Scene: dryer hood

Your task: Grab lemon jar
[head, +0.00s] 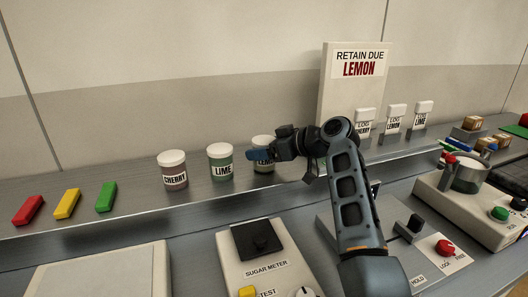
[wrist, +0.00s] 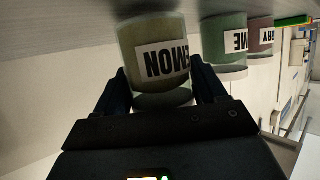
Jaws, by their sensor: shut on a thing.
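The lemon jar (head: 263,142) stands upright on the metal shelf, right of the lime jar, partly hidden by my gripper in the head view. In the wrist view, which is upside down, the lemon jar (wrist: 158,55) sits between my two fingers with its LEMON label facing the camera. My gripper (head: 262,155) is shut on the lemon jar around its body and lid area. The jar's base appears at or very near the shelf; I cannot tell whether it is lifted.
The lime jar (head: 220,162) and cherry jar (head: 173,171) stand to the left. Red (head: 28,211), yellow (head: 67,204) and green (head: 106,197) blocks lie further left. A sign (head: 358,75) reads RETAIN DUE LEMON. A sugar meter (head: 262,258) is below the shelf.

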